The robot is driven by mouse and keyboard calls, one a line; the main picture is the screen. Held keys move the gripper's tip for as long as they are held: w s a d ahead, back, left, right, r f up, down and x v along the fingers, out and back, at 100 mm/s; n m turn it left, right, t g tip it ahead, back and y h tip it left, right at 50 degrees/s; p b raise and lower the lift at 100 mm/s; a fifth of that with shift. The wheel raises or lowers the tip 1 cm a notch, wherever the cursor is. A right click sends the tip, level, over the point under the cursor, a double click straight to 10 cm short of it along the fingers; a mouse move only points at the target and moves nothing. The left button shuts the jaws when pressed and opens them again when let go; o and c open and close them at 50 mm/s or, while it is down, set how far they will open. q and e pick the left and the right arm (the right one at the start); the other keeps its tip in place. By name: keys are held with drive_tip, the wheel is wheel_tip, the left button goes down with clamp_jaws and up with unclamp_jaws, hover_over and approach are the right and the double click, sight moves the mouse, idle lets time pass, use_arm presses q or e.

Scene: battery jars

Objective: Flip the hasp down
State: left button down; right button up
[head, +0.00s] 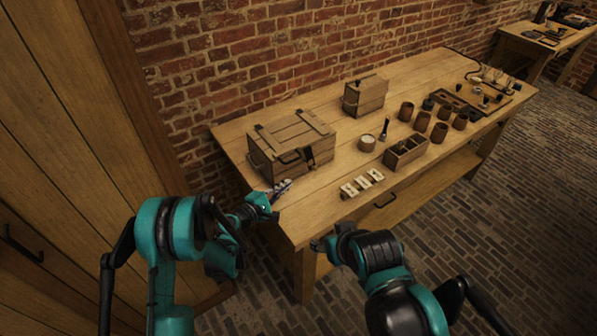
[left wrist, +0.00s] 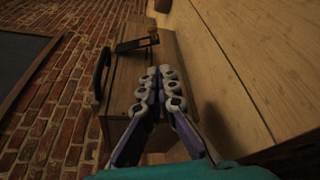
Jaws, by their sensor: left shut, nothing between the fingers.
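The wooden chest (head: 276,160) stands at the near left end of the table, with its plank lid closed. A dark hasp (left wrist: 137,44) projects from the chest, raised away from the wood, with a brass-coloured piece at its end. In the head view the hasp (head: 309,155) is small and dark beside the black handle (head: 290,157). My left gripper (head: 283,186) is shut and empty, just in front of the chest. In the left wrist view its fingertips (left wrist: 159,86) are together, short of the hasp and apart from it. My right gripper (head: 322,243) is by the table's near edge; its fingers are unclear.
A smaller wooden box (head: 365,95) stands farther back. White blocks (head: 361,184), a compartment tray (head: 405,152), a pale-topped jar (head: 367,142) and several brown jars (head: 421,121) lie to the right. The table (head: 330,208) is bare right of the left gripper. A brick wall rises behind.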

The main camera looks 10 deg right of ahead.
use_arm(q)
drive_tip(key=b+x, duration=0.2)
drive_tip(key=x, duration=0.6)
drive_tip(key=shift+w+d+f, duration=0.1)
drive_tip(key=shift+w+d, duration=0.1)
drive_tip(key=shift+d, duration=0.1)
drive_tip(key=shift+w+d, duration=0.4)
drive_tip(key=shift+d, duration=0.1)
